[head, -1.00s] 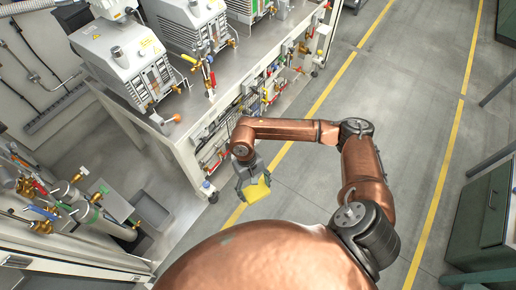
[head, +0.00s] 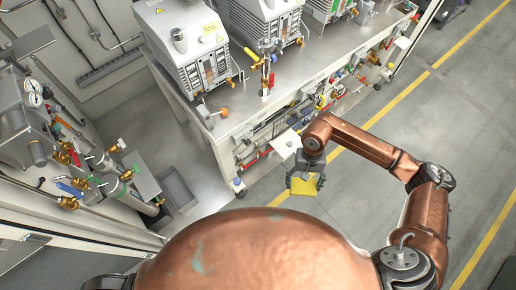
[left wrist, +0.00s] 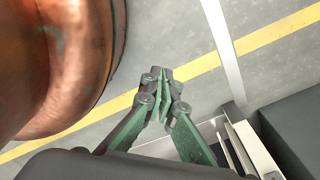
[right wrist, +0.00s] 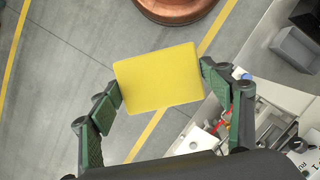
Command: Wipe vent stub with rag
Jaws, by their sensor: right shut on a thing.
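The yellow rag (head: 296,188) is in my right gripper (head: 305,184), low over the floor beside the bench's front corner in the head view. In the right wrist view the rag (right wrist: 160,78) looks like a flat square between the two fingers. The nearest white pump (head: 195,62) stands on the bench, and a short grey vent stub (head: 179,38) rises from its top, apart from the rag. My left gripper (left wrist: 160,75) has its fingertips together with nothing seen between them; it is out of the head view.
The steel bench (head: 215,125) has valves and hoses along its front and an orange-knobbed fitting (head: 224,112) near its corner. More pumps (head: 270,20) stand farther back. Gauges and gas valves (head: 75,160) fill the left side. Floor with yellow lines is open at right.

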